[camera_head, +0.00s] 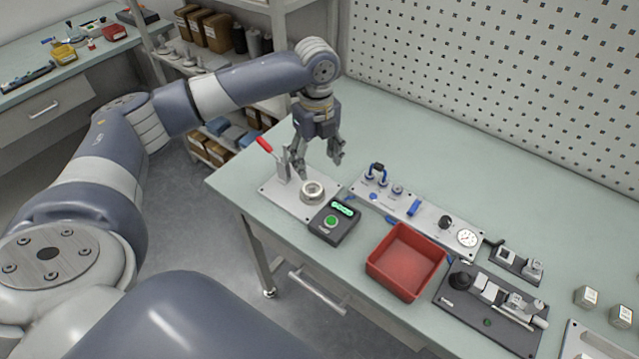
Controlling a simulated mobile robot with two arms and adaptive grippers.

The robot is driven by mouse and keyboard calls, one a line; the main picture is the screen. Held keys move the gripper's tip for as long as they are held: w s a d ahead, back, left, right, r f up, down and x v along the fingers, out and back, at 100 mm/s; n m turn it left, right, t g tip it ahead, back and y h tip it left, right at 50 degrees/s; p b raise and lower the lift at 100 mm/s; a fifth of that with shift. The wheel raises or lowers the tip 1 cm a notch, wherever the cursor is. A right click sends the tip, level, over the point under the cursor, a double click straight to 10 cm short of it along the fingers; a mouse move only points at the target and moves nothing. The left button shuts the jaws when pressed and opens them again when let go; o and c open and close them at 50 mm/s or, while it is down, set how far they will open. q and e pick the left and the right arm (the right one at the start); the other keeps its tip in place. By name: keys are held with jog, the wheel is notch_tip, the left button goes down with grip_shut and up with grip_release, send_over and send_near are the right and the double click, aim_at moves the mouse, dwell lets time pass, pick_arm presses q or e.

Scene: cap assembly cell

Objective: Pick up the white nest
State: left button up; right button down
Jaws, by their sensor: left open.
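A round, pale ring-shaped piece, which looks like the white nest (312,191), sits on a light base plate (276,189) near the left end of the bench. Its hollow centre faces up. My left gripper (319,165) points down above and slightly behind it, with its fingers apart and nothing between them. The fingertips appear close to the piece, but I cannot tell the exact gap. My right gripper is not in view.
A red-handled toggle clamp (268,148) stands left of the gripper. A dark box with a green button (334,221) is in front. A red bin (406,261), a gauge plate (427,220) and a dark fixture (490,309) lie to the right. The bench's back is clear.

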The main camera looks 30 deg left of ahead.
aim_at(313, 192)
pick_arm(q)
jog(key=f, duration=0.2)
jog(key=s+f, duration=0.1)
jog(key=shift+a+f+p, duration=0.1)
jog(key=shift+f+p, duration=0.2)
jog(key=shift+f, duration=0.05)
jog(key=shift+w+f, duration=0.1)
jog(key=shift+f, duration=0.25)
jog(key=f, duration=0.1)
jog(key=f+p, duration=0.1)
jog(key=f, duration=0.1)
jog(key=shift+a+f+p, duration=0.3)
jog(key=shift+f, duration=0.5)
jog(key=shift+c, duration=0.4)
jog(key=c, duration=1.1)
jog(key=shift+c, duration=0.2)
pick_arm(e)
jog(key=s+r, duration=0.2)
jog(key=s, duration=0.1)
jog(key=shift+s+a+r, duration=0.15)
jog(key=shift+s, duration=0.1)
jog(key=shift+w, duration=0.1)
